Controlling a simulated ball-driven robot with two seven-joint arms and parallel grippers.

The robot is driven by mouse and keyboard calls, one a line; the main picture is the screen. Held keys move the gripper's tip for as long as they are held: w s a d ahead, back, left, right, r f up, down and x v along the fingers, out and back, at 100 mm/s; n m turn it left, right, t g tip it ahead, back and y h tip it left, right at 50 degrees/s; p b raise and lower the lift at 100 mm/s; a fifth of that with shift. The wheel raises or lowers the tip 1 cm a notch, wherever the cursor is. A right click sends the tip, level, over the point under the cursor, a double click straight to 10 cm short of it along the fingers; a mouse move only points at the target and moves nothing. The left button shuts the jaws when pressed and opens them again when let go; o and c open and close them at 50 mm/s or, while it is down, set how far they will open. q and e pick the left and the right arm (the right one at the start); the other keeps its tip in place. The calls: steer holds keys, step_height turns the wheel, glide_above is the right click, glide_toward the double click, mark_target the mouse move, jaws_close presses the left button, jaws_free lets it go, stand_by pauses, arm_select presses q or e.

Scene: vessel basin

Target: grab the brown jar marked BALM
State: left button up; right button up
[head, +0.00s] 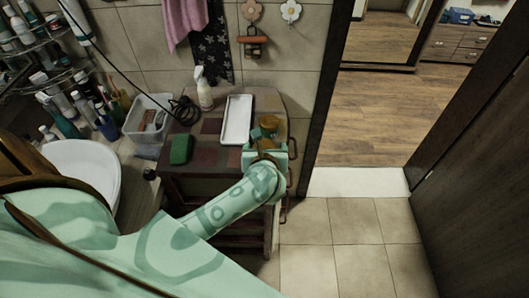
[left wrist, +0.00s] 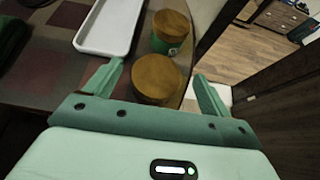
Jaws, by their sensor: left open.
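In the left wrist view two jars with round brown wooden-looking lids stand near the side edge of the table. The nearer jar (left wrist: 157,78) is seen from above, between the fingers of my left gripper (left wrist: 160,82), which is open; I cannot tell whether either finger touches it. The farther jar (left wrist: 171,27) stands just beyond and shows a green side with a small mark. No BALM lettering is readable, so I cannot tell which jar bears it. In the head view my left gripper (head: 266,149) is at the table's right side and partly hides the jars (head: 269,122). My right gripper is not in view.
A white tray (head: 237,121) lies left of the jars on the checkered table (head: 209,127). A green block (head: 181,149), a spray bottle (head: 204,91) and a clear bin (head: 149,127) are farther left. The tiled floor (head: 350,232) at right is clear.

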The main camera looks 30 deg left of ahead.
mark_target(265, 146)
arm_select(q)
steer(key=x, duration=0.4)
steer(key=shift+a+f, duration=0.15)
steer(key=shift+f, duration=0.05)
steer(key=shift+s, duration=0.1)
steer(key=shift+c, duration=0.3)
steer(key=shift+r, duration=0.1)
steer(key=c, duration=1.1)
